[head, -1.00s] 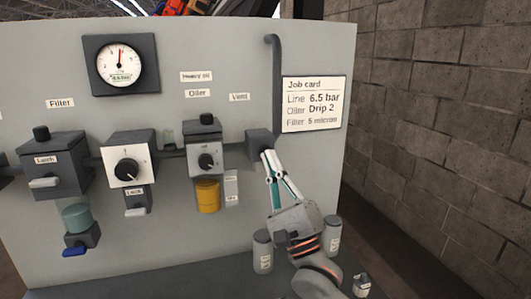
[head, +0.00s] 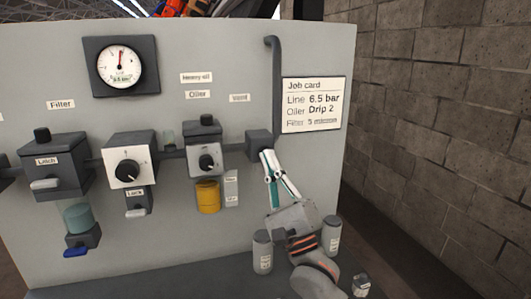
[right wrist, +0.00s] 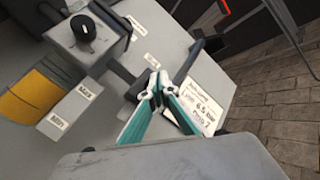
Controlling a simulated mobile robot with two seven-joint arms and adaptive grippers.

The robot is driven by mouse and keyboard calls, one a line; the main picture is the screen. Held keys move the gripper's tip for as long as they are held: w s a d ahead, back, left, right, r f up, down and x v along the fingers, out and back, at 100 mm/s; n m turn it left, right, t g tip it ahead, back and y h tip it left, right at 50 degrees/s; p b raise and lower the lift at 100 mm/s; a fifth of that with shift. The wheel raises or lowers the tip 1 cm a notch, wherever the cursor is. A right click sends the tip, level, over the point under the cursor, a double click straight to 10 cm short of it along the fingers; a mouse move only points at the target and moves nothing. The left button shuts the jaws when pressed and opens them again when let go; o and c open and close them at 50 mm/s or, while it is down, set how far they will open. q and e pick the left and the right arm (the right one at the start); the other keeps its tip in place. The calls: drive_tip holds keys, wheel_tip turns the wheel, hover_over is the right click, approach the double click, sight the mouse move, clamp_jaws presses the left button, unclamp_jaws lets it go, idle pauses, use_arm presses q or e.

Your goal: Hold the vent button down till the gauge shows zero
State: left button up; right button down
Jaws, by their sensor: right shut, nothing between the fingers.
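The vent block (head: 259,143) is a dark box on the grey panel, below the "Vent" label (head: 239,98). My right gripper (head: 267,153) is shut and empty, with its fingertips at the front of this block. In the right wrist view, its closed fingertips (right wrist: 158,82) lie in front of the dark block. The vent button itself is hidden behind the fingertips, so I cannot tell whether it is pressed. The round gauge (head: 121,66) at the upper left has its needle pointing almost straight up, away from zero. My left gripper is not in view.
The job card (head: 312,105) is right of a dark vertical pipe (head: 277,85). The oiler (head: 205,160) with its yellow bowl (head: 208,197), the regulator knob (head: 128,171) and the filter (head: 57,167) are to the left. Grey canisters (head: 262,252) stand below on the ledge.

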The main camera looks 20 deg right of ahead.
drive_tip(key=shift+w, duration=0.6)
idle(3.5)
drive_tip(key=shift+s, duration=0.15)
idle(1.1)
drive_tip(key=shift+s+p, duration=0.65)
drive_tip(key=shift+s, duration=0.2)
drive_tip(key=shift+s+d+p, duration=0.1)
drive_tip(key=shift+s+p, duration=1.05)
drive_tip(key=shift+s, duration=1.35)
